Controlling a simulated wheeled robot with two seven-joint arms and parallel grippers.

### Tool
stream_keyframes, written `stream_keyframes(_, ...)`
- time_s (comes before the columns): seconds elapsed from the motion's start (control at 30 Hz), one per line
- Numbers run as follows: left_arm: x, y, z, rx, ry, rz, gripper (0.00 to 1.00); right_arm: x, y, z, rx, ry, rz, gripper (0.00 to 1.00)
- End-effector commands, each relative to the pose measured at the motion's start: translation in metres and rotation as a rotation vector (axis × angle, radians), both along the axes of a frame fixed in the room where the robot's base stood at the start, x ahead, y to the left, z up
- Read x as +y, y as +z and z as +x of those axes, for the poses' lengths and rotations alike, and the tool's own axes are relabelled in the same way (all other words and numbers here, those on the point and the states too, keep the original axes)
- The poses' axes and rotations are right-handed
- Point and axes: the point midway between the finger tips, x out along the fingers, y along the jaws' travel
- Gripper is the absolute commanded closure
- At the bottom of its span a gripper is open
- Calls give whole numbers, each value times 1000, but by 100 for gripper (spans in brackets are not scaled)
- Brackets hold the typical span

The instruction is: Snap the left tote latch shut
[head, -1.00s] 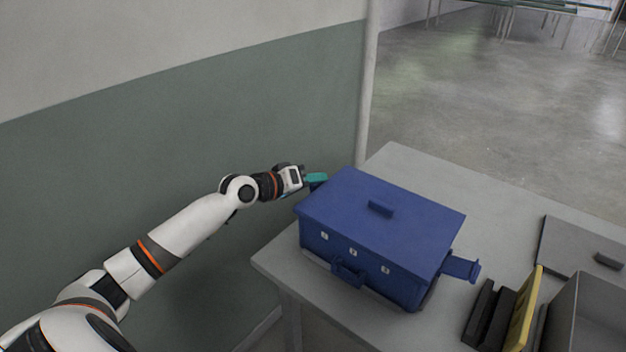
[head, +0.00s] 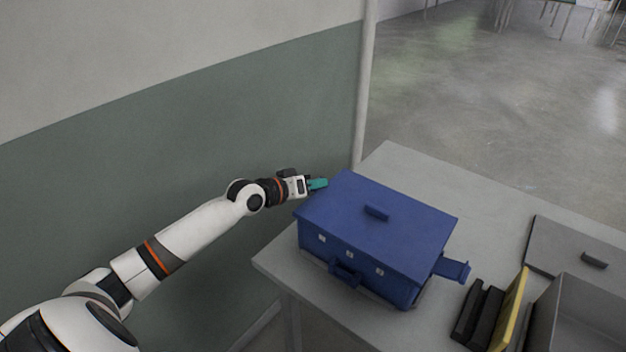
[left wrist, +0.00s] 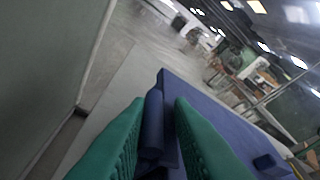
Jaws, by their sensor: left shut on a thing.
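The blue tote (head: 380,222) stands on the grey table with its lid on. Its right latch (head: 453,268) sticks outward from the right side in the head view. My left gripper (head: 318,184) is at the tote's left end, near the top edge. In the left wrist view its green fingers (left wrist: 158,135) are on either side of a blue part, the left latch (left wrist: 152,125), and are shut on it. The tote's lid (left wrist: 205,105) also shows beside the fingers. The left latch is hidden in the head view. My right gripper is not in view.
To the right on the table (head: 375,165) are black blocks (head: 478,316), a yellow panel (head: 508,315), an open grey box (head: 580,318) and a grey lid (head: 575,250). A green and white wall (head: 180,150) rises behind my left arm. The table's far side is clear.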

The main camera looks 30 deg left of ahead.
Motion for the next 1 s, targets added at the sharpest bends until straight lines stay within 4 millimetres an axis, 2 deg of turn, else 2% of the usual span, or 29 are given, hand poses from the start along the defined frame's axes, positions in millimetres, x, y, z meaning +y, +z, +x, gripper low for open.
stream_keyframes(0.1,-2,-3,-1,5,-4,-2,100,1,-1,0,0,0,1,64)
stream_keyframes(0.13,-2,-3,-1,5,-4,-2,79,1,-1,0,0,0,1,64)
stream_keyframes(0.27,-1,-2,-1,4,-3,-2,59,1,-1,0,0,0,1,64)
stream_keyframes(0.53,0,-1,-1,2,-1,-1,59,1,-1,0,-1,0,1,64)
stream_keyframes(0.67,3,0,-8,4,1,1,59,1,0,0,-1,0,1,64)
stream_keyframes(1.0,17,16,-57,8,-4,3,59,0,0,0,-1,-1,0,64)
